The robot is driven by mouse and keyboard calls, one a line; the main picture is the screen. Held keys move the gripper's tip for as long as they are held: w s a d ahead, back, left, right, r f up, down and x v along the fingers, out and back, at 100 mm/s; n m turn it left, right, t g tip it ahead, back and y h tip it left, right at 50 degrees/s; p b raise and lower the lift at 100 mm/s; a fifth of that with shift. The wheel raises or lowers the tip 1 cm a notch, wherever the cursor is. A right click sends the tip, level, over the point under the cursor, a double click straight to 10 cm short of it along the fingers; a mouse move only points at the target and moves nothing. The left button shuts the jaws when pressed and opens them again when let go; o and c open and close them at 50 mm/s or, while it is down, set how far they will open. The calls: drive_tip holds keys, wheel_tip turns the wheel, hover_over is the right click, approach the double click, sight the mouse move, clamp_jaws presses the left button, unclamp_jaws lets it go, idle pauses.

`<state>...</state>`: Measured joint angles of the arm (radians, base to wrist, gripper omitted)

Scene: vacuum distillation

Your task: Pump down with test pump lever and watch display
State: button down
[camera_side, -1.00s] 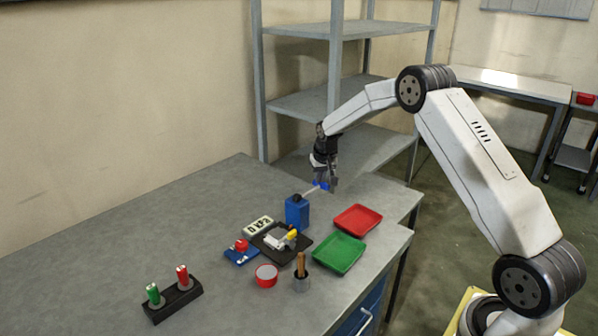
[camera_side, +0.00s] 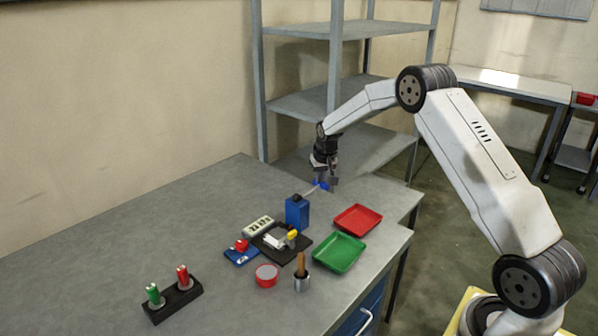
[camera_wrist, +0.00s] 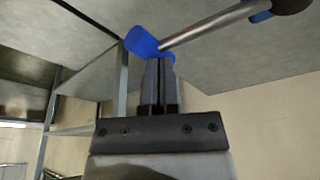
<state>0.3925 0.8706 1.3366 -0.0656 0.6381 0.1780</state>
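The blue test pump (camera_side: 297,213) stands upright on the bench. Its grey lever (camera_side: 311,191) rises to the right and ends in a blue grip (camera_side: 323,186). My gripper (camera_side: 326,183) is at that grip, pointing down. In the wrist view, the fingers of my gripper (camera_wrist: 161,62) are nearly together, with their tips against the blue grip (camera_wrist: 141,42); they do not visibly wrap it. The lever rod (camera_wrist: 215,22) runs up to the right there. The white display (camera_side: 258,227), left of the pump, shows small dark digits, seemingly about 22 kPa.
A black tray (camera_side: 301,252) with white and yellow parts lies before the pump. Red (camera_side: 357,219) and green (camera_side: 338,252) trays lie right. A red-rimmed cup (camera_side: 266,276), a pestle cup (camera_side: 302,283) and a two-vial rack (camera_side: 176,303) stand in front. The bench's left is clear.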

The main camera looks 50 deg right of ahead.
sight(320, 185)
drive_tip(key=shift+r, duration=2.55)
drive_tip(key=shift+f, duration=0.15)
drive_tip(key=shift+f, duration=4.05)
drive_tip(key=shift+r, duration=4.2)
drive_tip(key=shift+f, duration=0.1)
drive_tip(key=shift+f, duration=4.15)
drive_tip(key=shift+r, duration=4.25)
drive_tip(key=shift+f, duration=0.1)
